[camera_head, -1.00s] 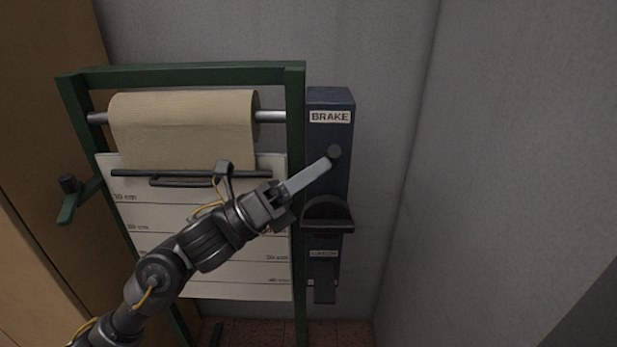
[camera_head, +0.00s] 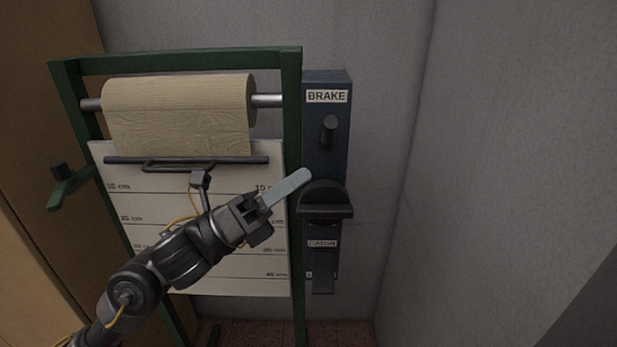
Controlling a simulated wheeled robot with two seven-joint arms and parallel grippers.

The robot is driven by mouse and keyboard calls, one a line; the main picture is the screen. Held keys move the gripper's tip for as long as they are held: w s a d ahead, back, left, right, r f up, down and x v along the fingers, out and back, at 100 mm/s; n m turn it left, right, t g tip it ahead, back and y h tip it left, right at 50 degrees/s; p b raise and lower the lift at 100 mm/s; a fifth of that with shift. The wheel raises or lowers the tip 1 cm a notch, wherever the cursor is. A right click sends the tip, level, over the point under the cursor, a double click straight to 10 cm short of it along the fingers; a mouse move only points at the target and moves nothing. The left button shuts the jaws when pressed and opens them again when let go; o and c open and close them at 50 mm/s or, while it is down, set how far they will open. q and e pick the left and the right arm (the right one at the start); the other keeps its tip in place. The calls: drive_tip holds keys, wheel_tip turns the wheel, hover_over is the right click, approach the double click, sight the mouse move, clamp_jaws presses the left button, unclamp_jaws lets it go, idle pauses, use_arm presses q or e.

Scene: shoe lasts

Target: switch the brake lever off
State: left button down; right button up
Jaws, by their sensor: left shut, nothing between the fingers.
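The brake lever (camera_head: 328,131) is a short dark knobbed lever on a dark blue panel (camera_head: 340,165), under a white label reading BRAKE (camera_head: 327,97). It hangs nearly upright, its lower end a little left. My left gripper (camera_head: 305,174) is shut and empty. Its pale fingers point up and right, and their tips are below and left of the lever, with a visible gap in the picture. My right gripper is not in view.
A dark half-round ledge (camera_head: 325,200) juts from the panel below the lever. Left of it stands a green frame (camera_head: 291,120) with a brown paper roll (camera_head: 180,112) and a white measuring board (camera_head: 120,215). A grey wall (camera_head: 500,180) is to the right.

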use_arm(q)
drive_tip(key=b+v, duration=0.3)
drive_tip(key=v, duration=0.5)
drive_tip(key=shift+r, duration=0.15)
